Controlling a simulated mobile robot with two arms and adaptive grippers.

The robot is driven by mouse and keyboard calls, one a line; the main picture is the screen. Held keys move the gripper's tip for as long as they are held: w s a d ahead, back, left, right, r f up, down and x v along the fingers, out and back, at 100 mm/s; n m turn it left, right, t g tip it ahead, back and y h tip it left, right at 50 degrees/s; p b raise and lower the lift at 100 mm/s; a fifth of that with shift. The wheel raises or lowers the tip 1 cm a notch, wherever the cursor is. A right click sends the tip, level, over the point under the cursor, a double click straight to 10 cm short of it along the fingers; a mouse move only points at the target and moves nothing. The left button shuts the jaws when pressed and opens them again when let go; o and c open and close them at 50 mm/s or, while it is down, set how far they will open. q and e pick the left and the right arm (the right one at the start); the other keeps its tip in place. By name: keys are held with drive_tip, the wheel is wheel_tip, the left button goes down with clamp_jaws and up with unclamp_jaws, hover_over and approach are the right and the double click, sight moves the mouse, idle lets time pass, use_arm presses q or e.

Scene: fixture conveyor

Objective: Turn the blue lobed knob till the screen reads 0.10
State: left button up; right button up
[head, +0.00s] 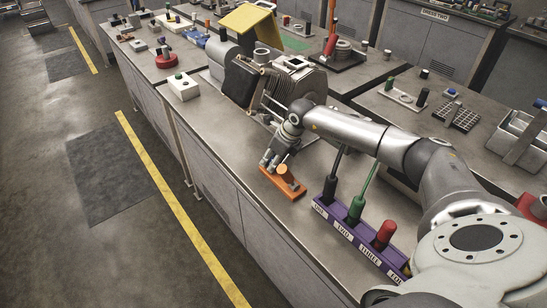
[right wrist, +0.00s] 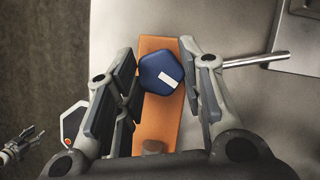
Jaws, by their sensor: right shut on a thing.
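The blue lobed knob (right wrist: 158,70) sits on an orange base plate (right wrist: 156,128) and has a white mark on its face toward the lower right. My right gripper (right wrist: 160,62) is shut on this knob, one finger on each side. In the head view my right gripper (head: 268,162) is low over the orange base plate (head: 291,191), its fingers hiding the knob. A short orange-brown post (head: 286,174) stands on the plate beside the fingers. No screen reading can be made out. A small gripper-like shape (right wrist: 22,145), perhaps my left gripper, shows at the right wrist view's left edge.
A purple rack (head: 340,232) with black, green and red handles stands in front of the plate on the bench. A grey ribbed machine (head: 305,82) is behind my right gripper. A white box (head: 183,88) stands farther back. Bare bench lies left of the rack.

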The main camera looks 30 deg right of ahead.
drive_tip(key=shift+m, duration=0.3)
drive_tip(key=o, duration=1)
drive_tip(key=shift+o, duration=0.2)
drive_tip(key=v, duration=1.2)
drive_tip(key=shift+a+r, duration=0.1)
drive_tip(key=shift+r, duration=0.05)
